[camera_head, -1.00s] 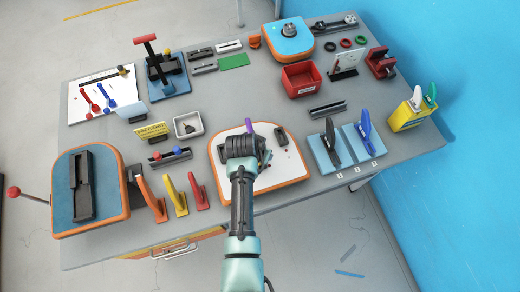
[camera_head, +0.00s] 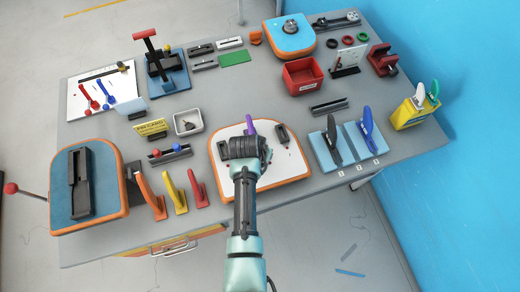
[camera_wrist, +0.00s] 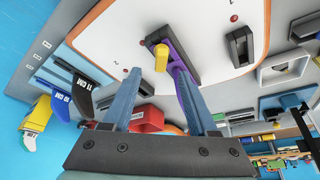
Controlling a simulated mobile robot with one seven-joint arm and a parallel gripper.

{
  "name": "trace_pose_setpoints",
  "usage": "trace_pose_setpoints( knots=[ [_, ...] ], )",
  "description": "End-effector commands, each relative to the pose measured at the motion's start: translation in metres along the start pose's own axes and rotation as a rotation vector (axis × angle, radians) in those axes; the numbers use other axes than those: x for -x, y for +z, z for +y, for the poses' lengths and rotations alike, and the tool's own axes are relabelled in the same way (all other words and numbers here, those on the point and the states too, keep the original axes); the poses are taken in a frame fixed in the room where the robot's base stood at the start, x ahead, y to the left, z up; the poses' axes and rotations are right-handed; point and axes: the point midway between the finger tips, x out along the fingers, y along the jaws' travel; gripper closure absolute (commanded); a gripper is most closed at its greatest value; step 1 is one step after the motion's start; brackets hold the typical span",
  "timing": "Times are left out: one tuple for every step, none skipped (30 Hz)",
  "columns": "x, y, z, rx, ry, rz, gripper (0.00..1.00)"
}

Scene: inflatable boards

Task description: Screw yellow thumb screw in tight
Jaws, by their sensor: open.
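The yellow thumb screw (camera_wrist: 161,57) shows in the wrist view at the end of a dark block with a purple lever (camera_wrist: 182,62), on the white, orange-edged board (camera_wrist: 120,35). My gripper (camera_wrist: 157,73) is open and empty, its two blue fingers apart. In the picture the screw lies just beyond the fingertips, between their lines; I cannot tell the exact gap or whether they touch. In the head view my wrist (camera_head: 243,148) is over the white board (camera_head: 290,176), beside the purple lever (camera_head: 250,127); the yellow screw is hidden there.
A black block (camera_head: 282,135) stands on the same board, right of my wrist. A red bin (camera_head: 302,76) is behind.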

Motion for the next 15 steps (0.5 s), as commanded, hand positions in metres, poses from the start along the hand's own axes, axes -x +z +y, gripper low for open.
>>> trace_pose_setpoints(
  knots=[
    [-0.005,0.002,0.000,0.000,0.000,0.000,0.41],
    [-0.006,0.002,0.000,0.000,0.000,0.000,0.41],
    [-0.008,0.003,0.000,0.000,0.000,0.000,0.41],
    [-0.009,0.004,0.000,0.000,0.000,0.000,0.41],
    [-0.011,0.004,0.000,0.000,0.000,0.000,0.41],
    [-0.013,0.005,0.000,0.000,0.000,0.000,0.41],
    [-0.014,0.006,0.000,0.000,0.000,0.000,0.41],
    [-0.015,0.006,0.000,0.000,0.000,0.000,0.41],
    [-0.017,0.007,0.000,0.000,0.000,0.000,0.41],
    [-0.018,0.007,0.000,0.000,0.000,0.000,0.41],
    [-0.020,0.008,0.000,0.000,0.000,0.000,0.41],
    [-0.022,0.009,0.000,0.000,0.000,0.000,0.41],
    [-0.023,0.009,0.000,0.000,0.000,0.000,0.41],
    [-0.024,0.010,0.000,0.000,0.000,0.000,0.41],
    [-0.026,0.011,0.000,0.000,0.000,0.000,0.41]
  ],
)
